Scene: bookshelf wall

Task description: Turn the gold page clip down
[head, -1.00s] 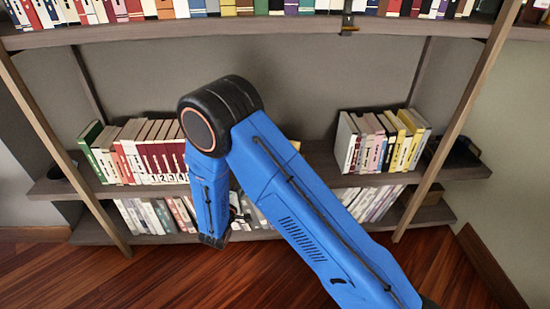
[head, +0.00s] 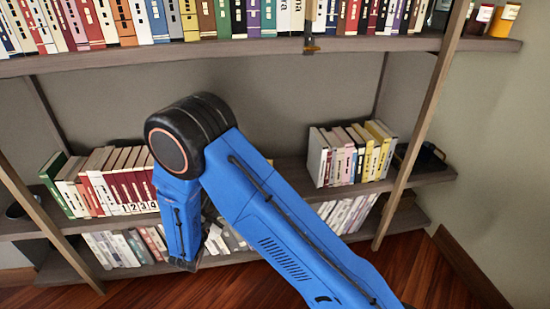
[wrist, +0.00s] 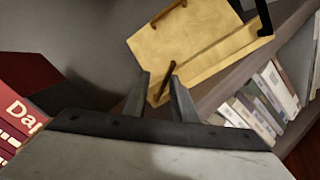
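In the wrist view a pale gold-yellow stand or board (wrist: 200,38) with a ledge along its lower edge sits tilted on the shelf. A short brown-gold clip (wrist: 165,78) stands out near the ledge's left end. A second thin gold-brown clip (wrist: 168,12) is at the board's upper left edge. My gripper (wrist: 159,75) has its two fingers apart, with the near clip between or just beyond the fingertips; I cannot tell whether they touch it. In the head view my blue arm hides the gripper and nearly all of the stand.
A black upright part (wrist: 264,18) stands at the board's right. Red books (wrist: 20,115) are at the left in the wrist view, pale books (wrist: 262,100) below right. In the head view a black tray (head: 420,160) lies right of the book row (head: 350,152). The upper shelf (head: 200,50) runs above.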

